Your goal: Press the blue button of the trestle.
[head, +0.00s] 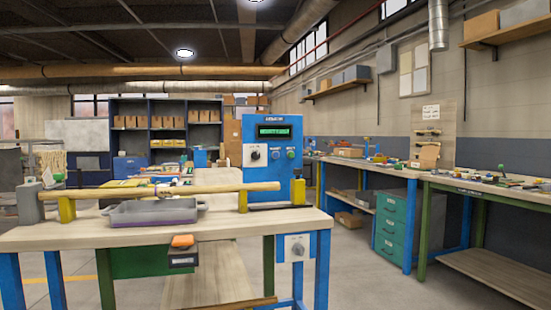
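The blue button (276,154) is small and sits on the front of an upright blue panel (262,193) at the right part of the trestle (130,236). A dark knob (255,155) is to its left and a green button (291,154) is to its right. A lit green display (273,131) is above them. The trestle has a pale wooden top and blue legs. Neither of my grippers shows in the head view, and nothing covers the blue button.
A long wooden rod (130,192) lies across yellow supports (67,209) above a grey tray (151,213). An orange and black item (183,241) is at the trestle's front edge. Benches with tools (365,165) stand at the right. Open floor (352,262) lies between.

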